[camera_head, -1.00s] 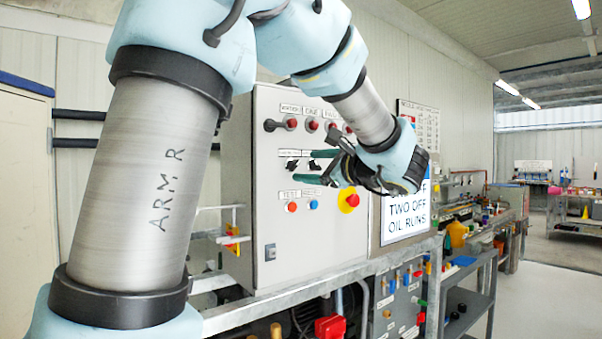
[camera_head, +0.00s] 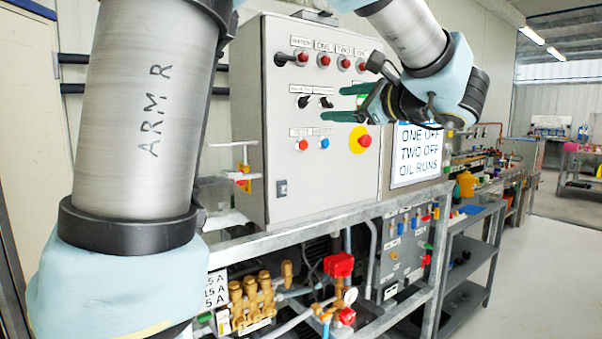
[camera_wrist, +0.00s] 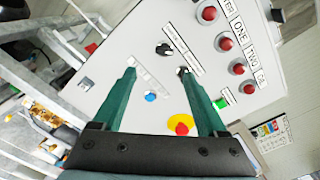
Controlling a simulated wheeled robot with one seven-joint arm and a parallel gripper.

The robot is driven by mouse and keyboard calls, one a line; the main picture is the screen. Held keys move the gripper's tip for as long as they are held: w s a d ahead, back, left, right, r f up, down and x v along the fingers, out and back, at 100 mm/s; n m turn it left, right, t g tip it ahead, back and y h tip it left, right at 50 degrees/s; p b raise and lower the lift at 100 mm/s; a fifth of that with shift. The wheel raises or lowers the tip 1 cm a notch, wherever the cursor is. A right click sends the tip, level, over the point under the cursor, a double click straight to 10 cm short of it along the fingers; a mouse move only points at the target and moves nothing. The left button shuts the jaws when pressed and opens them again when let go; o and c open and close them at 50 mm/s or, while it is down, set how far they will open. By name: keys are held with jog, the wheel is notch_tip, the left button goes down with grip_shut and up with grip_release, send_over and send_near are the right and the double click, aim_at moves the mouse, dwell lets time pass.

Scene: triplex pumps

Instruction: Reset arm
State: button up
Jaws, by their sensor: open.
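My arm crosses the upper part of the head view, its large link lettered ARM R at the left. My gripper (camera_head: 340,103) is in front of the right part of the grey control panel (camera_head: 281,197), with its green fingers pointing left. In the wrist view my gripper (camera_wrist: 158,73) shows two green fingers spread apart with nothing between them. The panel face lies beyond the fingertips, with a blue button (camera_wrist: 151,97) and a red knob on a yellow disc (camera_wrist: 181,126) seen between the fingers. Whether a finger touches the panel cannot be told.
The panel has a row of red lamps (camera_head: 324,60) and black switches (camera_head: 305,101). A white sign (camera_head: 417,153) stands right of it. Below are a metal frame (camera_head: 330,224), brass pump parts (camera_head: 250,299) and a red valve (camera_head: 339,265). The floor (camera_head: 540,270) at right is clear.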

jog(key=s+a+f+n+g+h, duration=0.1)
jog(key=a+f+n+g, duration=0.1)
jog(key=a+f+g, duration=0.65)
jog(key=a+f+n+g+h, duration=0.1)
jog(key=a+f+n, duration=0.35)
jog(key=f, duration=0.85)
jog(key=s+a+f+n+g+h, duration=0.2)
jog(key=s+a+f+n+h, duration=0.1)
jog(key=f+n, duration=0.3)
jog(key=s+a+f+n+g+h, duration=0.2)
jog(key=s+a+f+n+h, duration=0.2)
jog(key=s+f+n, duration=0.2)
notch_tip(320, 180, down, 3)
jog(key=shift+a+r+n, duration=0.15)
jog(key=shift+r+n, duration=0.05)
jog(key=shift+n, duration=0.45)
jog(key=shift+w, duration=0.1)
jog(key=shift+c, duration=0.2)
grip_shut()
